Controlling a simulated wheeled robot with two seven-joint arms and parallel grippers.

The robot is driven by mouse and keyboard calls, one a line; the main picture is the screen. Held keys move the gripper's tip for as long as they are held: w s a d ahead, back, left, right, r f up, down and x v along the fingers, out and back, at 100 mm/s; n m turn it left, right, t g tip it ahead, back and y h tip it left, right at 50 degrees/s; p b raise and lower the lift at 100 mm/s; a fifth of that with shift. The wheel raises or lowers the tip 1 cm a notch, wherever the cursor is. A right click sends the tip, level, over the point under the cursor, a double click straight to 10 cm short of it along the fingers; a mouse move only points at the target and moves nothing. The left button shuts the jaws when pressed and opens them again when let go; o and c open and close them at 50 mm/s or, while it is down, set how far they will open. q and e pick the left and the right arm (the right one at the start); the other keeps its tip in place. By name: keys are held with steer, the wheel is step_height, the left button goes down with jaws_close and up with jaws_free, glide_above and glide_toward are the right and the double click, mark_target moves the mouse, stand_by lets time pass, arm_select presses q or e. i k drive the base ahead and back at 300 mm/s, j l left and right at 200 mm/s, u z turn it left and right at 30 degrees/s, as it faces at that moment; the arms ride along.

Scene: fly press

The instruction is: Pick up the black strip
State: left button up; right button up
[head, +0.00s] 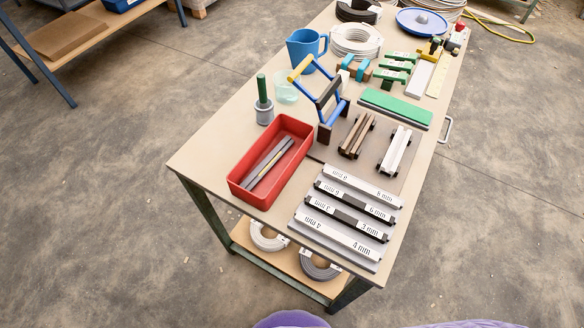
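Two dark bars with white labels lie in the row at the table's near right end. One is marked 6 mm (352,202) and the other 3 mm (345,218); I cannot tell whether either is a strip or a slotted holder. Dark grey strips (268,164), with a thin yellow line between them, lie lengthwise in the red tray (240,190). I cannot tell which of these is the black strip. Neither of my grippers is in view.
White bars marked 8 mm (352,180) and 4 mm (335,238) flank the dark ones. A blue-framed press (333,115) with a yellow handle, a green-handled tool (263,105) and a blue jug (303,50) stand behind. Bare tabletop (210,155) lies left of the tray.

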mark_target(381, 237)
steer(key=z, duration=0.75)
